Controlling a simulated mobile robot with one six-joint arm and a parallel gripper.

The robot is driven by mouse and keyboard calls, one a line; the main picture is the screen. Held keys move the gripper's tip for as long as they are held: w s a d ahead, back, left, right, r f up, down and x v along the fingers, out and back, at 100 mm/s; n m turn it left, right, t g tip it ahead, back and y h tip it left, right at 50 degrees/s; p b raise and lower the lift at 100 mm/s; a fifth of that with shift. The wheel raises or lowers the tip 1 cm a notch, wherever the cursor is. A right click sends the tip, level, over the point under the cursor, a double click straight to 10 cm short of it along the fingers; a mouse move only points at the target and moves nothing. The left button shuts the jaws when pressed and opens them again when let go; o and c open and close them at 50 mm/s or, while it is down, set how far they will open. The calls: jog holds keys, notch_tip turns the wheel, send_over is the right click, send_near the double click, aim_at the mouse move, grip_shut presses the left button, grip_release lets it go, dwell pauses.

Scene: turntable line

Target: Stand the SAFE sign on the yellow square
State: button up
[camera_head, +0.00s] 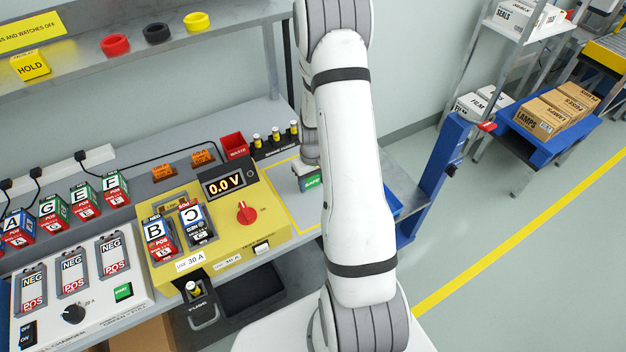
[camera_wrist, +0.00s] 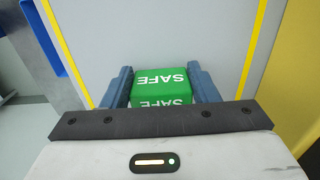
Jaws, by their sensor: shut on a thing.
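The SAFE sign is a green block with white lettering on its top and one side, seen in the wrist view (camera_wrist: 160,87) between the two blue-grey fingers. My gripper (camera_wrist: 161,92) is shut on it. In the head view the sign (camera_head: 311,183) shows small beside my arm, with my gripper (camera_head: 308,172) partly hidden. The yellow square (camera_head: 287,207) is an outline on the grey bench, right of the yellow tester. Its right part is hidden by my arm. The sign is over the area inside the outline; whether it touches the bench I cannot tell.
The yellow tester (camera_head: 225,233) holds two battery packs and reads 0.0 V. A HOLD sign (camera_head: 31,66) sits on the upper shelf. Blue steelwork (camera_head: 440,180) stands right of my arm.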

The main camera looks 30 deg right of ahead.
jog(key=shift+f, duration=0.25)
jog(key=o, duration=1)
jog(key=shift+r, duration=0.15)
jog(key=s+a+r+b, duration=0.1)
jog(key=a+r, duration=0.1)
jog(key=r, duration=0.7)
jog(key=s+a+r+b, duration=0.1)
jog(key=a+r, duration=0.1)
jog(key=r, duration=0.8)
jog(key=s+a+r+t, duration=0.1)
jog(key=s+a+r, duration=0.4)
jog(key=s, duration=0.3)
jog(key=s+a+r+t, duration=0.2)
jog(key=s+a+r, duration=0.3)
jog(key=s, duration=0.4)
jog(key=shift+r, duration=0.75)
